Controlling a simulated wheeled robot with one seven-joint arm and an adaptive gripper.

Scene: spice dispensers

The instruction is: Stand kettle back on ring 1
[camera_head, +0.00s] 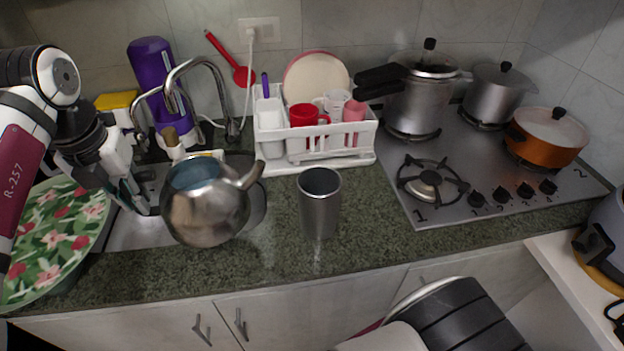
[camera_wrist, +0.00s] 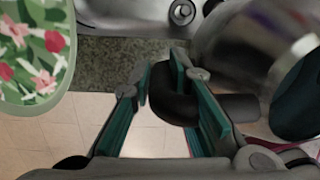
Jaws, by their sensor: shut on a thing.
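The kettle (camera_head: 205,208) is a round, shiny steel pot in front of the sink, its spout towards the upper right. It also shows, blurred and close, in the wrist view (camera_wrist: 245,50). My gripper (camera_head: 143,206) is at the kettle's left side. In the wrist view my gripper (camera_wrist: 178,98) is shut on the kettle's black handle (camera_wrist: 180,108), which lies between the fingers. The kettle seems held above the counter; its underside is hidden. Ring 1 (camera_head: 432,184) is the bare front-left burner of the hob (camera_head: 448,214), marked "1".
A steel cup (camera_head: 320,205) stands on the counter right of the kettle. A white dish rack (camera_head: 340,154) is behind it. A pressure cooker (camera_head: 418,105), steel pot (camera_head: 494,92) and orange pan (camera_head: 547,136) occupy other hob places. A floral plate (camera_head: 55,240) is at left.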

